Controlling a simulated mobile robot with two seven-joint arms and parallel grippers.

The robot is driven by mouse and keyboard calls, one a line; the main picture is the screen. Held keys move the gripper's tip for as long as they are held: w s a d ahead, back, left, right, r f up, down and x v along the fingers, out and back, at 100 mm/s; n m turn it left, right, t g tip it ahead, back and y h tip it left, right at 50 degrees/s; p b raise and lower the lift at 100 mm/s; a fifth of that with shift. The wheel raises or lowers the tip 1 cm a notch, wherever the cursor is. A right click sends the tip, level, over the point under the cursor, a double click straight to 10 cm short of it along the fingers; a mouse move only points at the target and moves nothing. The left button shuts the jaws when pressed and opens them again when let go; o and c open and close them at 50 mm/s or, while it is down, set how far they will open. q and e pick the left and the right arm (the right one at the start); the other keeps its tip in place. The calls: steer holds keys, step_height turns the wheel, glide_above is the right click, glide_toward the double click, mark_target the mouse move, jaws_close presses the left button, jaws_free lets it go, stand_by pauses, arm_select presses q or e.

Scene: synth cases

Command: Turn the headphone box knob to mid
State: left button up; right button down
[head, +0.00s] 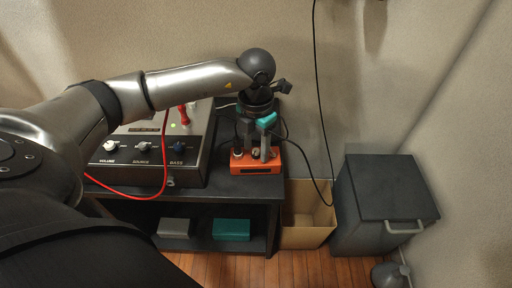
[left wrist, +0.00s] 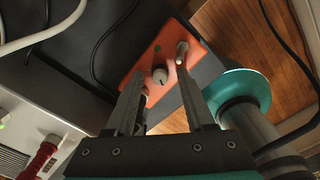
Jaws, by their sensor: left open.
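The headphone box is a small orange box (head: 243,169) on the right end of the dark shelf top; it also shows in the left wrist view (left wrist: 191,50). Its small grey round knob (left wrist: 160,77) has a pale mark whose direction I cannot read surely. A metal plug (left wrist: 181,50) stands up beside the knob. My left gripper (head: 256,149) points down over the box, open, with its two fingers on either side of the knob. In the left wrist view a gap shows between knob and fingers; whether a finger touches it is unclear. My right gripper is not in view.
Left of the box is a larger console (head: 196,160) with VOLUME, SOURCE and BASS knobs and a red cable (head: 165,150). Black cables hang around the box. A cardboard box (head: 307,238) and a dark lidded bin (head: 385,190) stand at the right.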

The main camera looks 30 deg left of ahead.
arm_select(q)
jaws_close()
stand_by(0.5)
